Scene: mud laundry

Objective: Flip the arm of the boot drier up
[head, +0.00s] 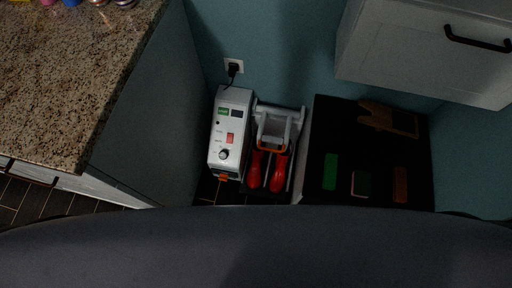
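The boot drier stands on the dark floor between the counter and a black-topped unit. Its white control box (230,133) has a red switch, a green display and a black knob. Beside it is a white frame-like arm (277,124) with an orange bar (270,150) across its lower end. Two red boot-shaped pieces (267,172) lie just below the bar. I cannot tell the arm's exact angle from above. Neither of my grippers shows in the head view. A broad dark part of my own body hides the bottom of the picture.
A granite counter (70,75) fills the left. A low black surface (375,185) at right holds a green item (330,171), a small dark item (361,184) and a brown item (400,184). A white cabinet (425,50) hangs above it. A cord runs to a wall outlet (234,66).

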